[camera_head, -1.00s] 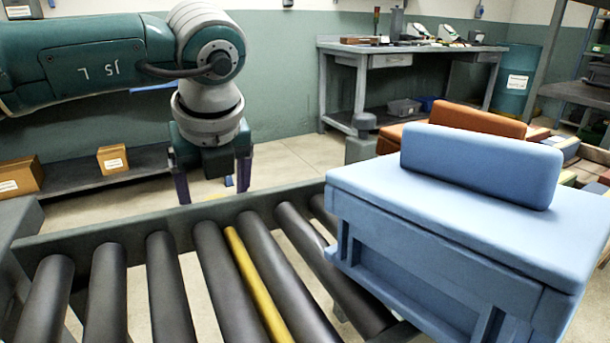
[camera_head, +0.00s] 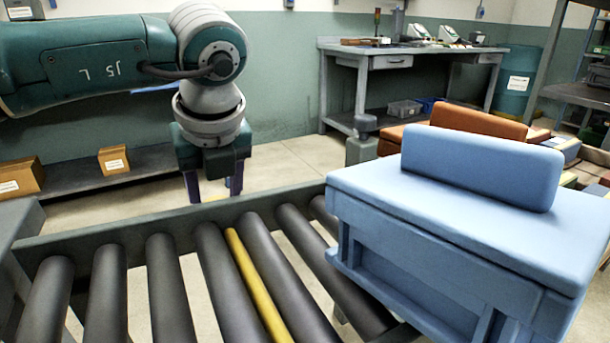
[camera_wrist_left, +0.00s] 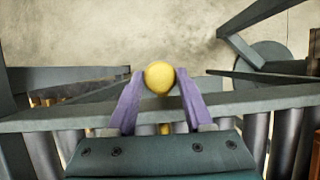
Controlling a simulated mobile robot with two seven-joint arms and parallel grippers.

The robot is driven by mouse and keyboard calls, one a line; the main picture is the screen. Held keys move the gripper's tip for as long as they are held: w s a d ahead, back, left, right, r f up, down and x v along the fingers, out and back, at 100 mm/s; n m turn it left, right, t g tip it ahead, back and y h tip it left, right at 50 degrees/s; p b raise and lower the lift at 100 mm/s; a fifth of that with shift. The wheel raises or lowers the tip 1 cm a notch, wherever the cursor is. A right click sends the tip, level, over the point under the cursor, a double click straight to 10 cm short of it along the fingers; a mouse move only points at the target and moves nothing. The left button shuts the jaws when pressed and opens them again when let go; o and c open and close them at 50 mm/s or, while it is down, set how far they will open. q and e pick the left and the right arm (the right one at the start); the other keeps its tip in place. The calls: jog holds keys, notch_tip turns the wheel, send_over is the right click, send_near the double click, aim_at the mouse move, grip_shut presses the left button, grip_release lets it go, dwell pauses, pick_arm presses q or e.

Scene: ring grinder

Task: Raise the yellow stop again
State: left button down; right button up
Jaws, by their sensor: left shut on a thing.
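The yellow stop shows in the head view as a slim yellow bar (camera_head: 257,285) lying low between two dark rollers. In the left wrist view a round yellow knob (camera_wrist_left: 159,79) sits between the purple fingers of my left gripper (camera_wrist_left: 160,72), with a bit of yellow (camera_wrist_left: 165,129) beyond the rail. In the head view my left gripper (camera_head: 214,190) hangs down behind the conveyor's far rail, its fingers shut on the knob. The knob is hidden there. My right gripper is in neither view.
The roller conveyor's far rail (camera_head: 110,235) runs close to my left gripper. A blue box-like block (camera_head: 440,230) stands at the conveyor's right, with an orange one (camera_head: 478,118) behind it. A shelf with cartons (camera_head: 113,160) and a workbench (camera_head: 400,50) stand farther back.

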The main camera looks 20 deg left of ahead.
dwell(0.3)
pick_arm(q)
notch_tip(320, 180, up, 4)
jog(key=p, duration=0.2)
jog(key=shift+p, duration=0.4)
jog(key=shift+w, duration=0.1)
jog(key=c, duration=0.6)
grip_release()
jog(key=o, duration=0.3)
jog(key=shift+f, duration=0.15)
jog(key=p+v, duration=0.1)
jog(key=v, duration=0.9)
jog(key=shift+s, duration=0.2)
